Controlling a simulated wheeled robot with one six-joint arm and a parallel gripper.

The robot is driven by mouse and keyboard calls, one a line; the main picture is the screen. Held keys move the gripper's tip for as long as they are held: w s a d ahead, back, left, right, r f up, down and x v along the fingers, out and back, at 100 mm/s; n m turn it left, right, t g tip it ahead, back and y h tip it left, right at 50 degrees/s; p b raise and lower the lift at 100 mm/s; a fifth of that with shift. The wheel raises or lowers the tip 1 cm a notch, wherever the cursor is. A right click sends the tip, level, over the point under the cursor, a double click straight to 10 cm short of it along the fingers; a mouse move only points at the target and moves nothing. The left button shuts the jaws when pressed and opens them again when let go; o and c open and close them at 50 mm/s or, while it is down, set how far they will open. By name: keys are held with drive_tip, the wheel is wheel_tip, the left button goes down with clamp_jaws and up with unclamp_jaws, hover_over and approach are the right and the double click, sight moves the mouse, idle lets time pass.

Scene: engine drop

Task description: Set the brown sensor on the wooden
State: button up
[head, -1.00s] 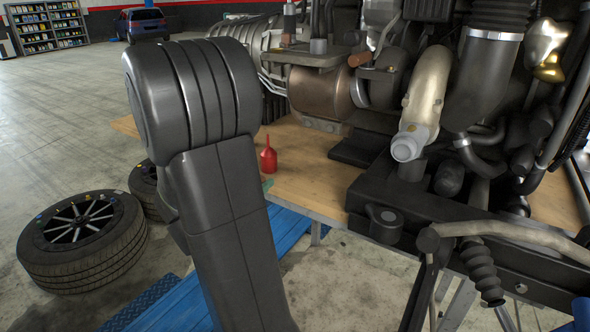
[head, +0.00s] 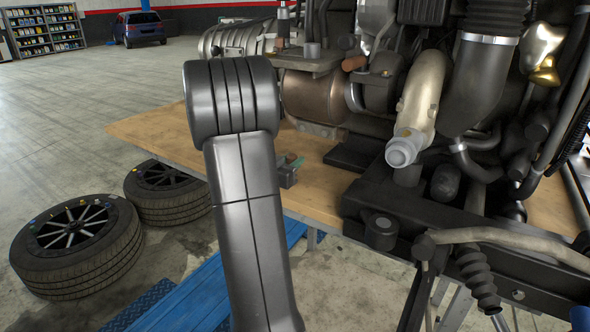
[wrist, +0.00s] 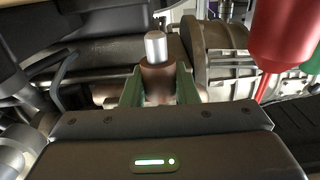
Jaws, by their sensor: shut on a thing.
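The brown sensor (wrist: 158,84), a short brown cylinder with a silver tip (wrist: 156,46), is between the green fingers of my gripper (wrist: 158,88) in the wrist view. The fingers are shut on it. In the head view my gripper (head: 292,163) shows only partly beside my arm, over or at the wooden tabletop (head: 318,187), left of the engine. The sensor is hidden there. I cannot tell whether it touches the wood.
A red funnel-like bottle (wrist: 285,35) is close at the right in the wrist view; my arm hides it in the head view. The engine (head: 415,95) fills the right side. Tyres (head: 75,245) lie on the floor at left. Bare wood (head: 155,128) shows left of my arm.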

drive_tip(key=shift+w+d, duration=0.4)
drive_tip(key=shift+w, duration=0.05)
drive_tip(key=shift+w+d+f, duration=0.1)
drive_tip(key=shift+f, duration=0.8)
drive_tip(key=shift+w+d+f, duration=0.1)
drive_tip(key=shift+f, duration=0.75)
drive_tip(key=shift+f+b, duration=0.15)
drive_tip(key=shift+b, duration=0.15)
drive_tip(key=o, duration=1)
drive_tip(key=shift+c, duration=0.2)
